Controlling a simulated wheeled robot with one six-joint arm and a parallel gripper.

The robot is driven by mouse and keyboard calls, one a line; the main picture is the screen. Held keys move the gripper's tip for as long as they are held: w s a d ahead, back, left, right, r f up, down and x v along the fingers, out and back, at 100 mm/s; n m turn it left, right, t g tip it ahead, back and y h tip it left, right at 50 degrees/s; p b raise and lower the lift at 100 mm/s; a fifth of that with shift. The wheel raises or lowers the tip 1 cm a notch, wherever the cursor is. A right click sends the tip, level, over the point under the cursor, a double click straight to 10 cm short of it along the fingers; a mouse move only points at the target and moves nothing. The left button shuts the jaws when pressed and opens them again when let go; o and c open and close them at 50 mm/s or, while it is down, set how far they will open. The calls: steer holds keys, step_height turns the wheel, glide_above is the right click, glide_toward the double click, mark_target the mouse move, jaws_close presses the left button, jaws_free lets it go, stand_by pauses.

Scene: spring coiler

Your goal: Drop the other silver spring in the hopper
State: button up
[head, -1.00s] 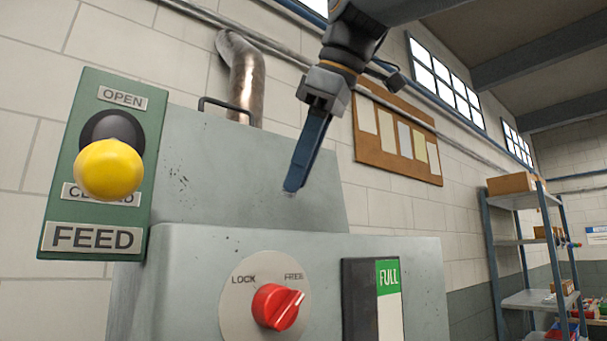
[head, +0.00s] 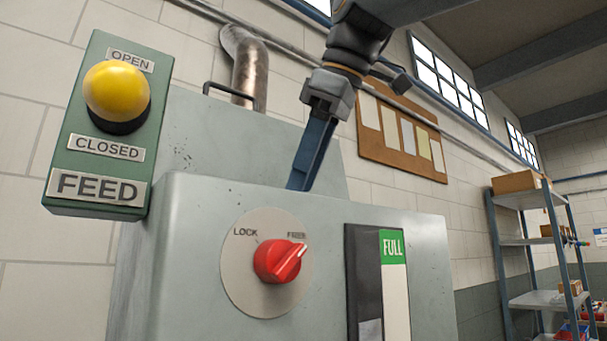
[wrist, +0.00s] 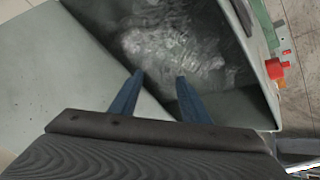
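My gripper (head: 300,186) points down over the grey machine. Its tips reach behind the top edge of the front panel in the head view. In the wrist view its two blue fingers (wrist: 159,77) are spread apart, with nothing seen between them. They hang over the grey-walled hopper (wrist: 85,60). A shiny, blurred silvery mass (wrist: 170,45) shows inside it. I cannot make out a single silver spring in either view. The hopper's inside is hidden in the head view.
The green feed panel (head: 96,187) has a yellow knob (head: 117,90) up at OPEN. A red knob (head: 279,261) points toward FREE. Beside it is a gauge (head: 396,300) marked FULL. A black handle (head: 228,92) and a metal pipe (head: 246,65) stand behind. Shelves (head: 530,240) are at right.

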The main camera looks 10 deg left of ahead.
steer(key=v, duration=0.7)
steer(key=shift+s+d+r, duration=0.2)
steer(key=shift+d+r, duration=0.05)
steer(key=shift+r, duration=0.05)
stand_by(0.6)
